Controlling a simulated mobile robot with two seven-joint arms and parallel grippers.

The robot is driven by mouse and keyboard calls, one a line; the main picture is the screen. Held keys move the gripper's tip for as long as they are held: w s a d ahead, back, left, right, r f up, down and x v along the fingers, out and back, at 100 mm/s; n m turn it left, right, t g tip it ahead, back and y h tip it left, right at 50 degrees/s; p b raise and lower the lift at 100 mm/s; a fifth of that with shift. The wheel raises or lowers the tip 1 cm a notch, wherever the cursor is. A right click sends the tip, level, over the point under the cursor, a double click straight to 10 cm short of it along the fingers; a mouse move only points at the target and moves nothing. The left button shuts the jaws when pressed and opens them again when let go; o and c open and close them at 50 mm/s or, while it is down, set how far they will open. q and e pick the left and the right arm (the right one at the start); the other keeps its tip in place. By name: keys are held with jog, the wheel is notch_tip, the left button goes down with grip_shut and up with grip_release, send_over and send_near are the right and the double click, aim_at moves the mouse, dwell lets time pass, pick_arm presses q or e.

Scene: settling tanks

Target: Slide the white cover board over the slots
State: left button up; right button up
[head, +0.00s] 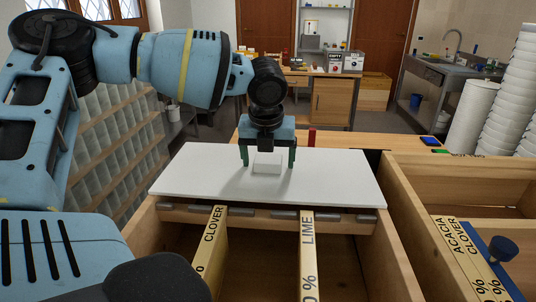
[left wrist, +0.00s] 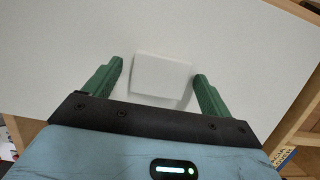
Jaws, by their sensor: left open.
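The white cover board (head: 210,178) lies flat across the far part of the wooden box in the head view. It also fills much of the left wrist view (left wrist: 60,70). A small white block (head: 267,163) stands up from the board as a handle; it shows in the left wrist view (left wrist: 162,76). My left gripper (head: 268,160) is above the board, its green fingers apart, one on each side of the block. In the left wrist view gaps show between the fingers and the block. The slots (head: 335,217) show along the board's near edge. My right gripper is out of view.
Wooden bars labelled CLOVER (head: 211,240) and LIME (head: 308,250) run from the board's near edge toward me. A red object (head: 312,137) stands behind the board.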

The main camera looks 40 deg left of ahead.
pick_arm(q)
jog(key=shift+c, duration=0.4)
jog(key=c, duration=1.2)
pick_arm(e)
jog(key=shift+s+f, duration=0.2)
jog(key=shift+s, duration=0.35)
pick_arm(q)
jog(key=shift+c, duration=0.2)
